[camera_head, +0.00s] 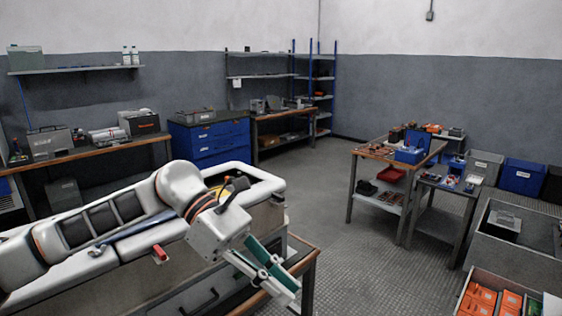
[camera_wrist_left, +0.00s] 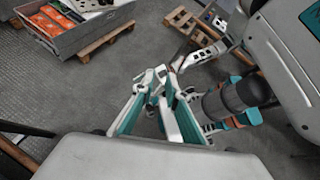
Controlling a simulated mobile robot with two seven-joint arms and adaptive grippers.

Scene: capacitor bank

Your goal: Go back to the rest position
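My left arm reaches in from the left in the head view. Its left gripper (camera_head: 272,262) hangs over the floor beside the workbench at the lower left, with teal pads on pale fingers. In the left wrist view the left gripper (camera_wrist_left: 158,82) points away from the camera, with grey floor visible between its fingers. It looks open and holds nothing. I cannot make out my right gripper in either view.
A wooden-topped workbench (camera_head: 308,252) stands close by the left gripper. Across open floor are a table (camera_head: 373,150) with small parts and a grey bin (camera_head: 515,250). The left wrist view shows a crate (camera_wrist_left: 92,35) on a pallet. A blue cabinet (camera_head: 208,140) stands at the back.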

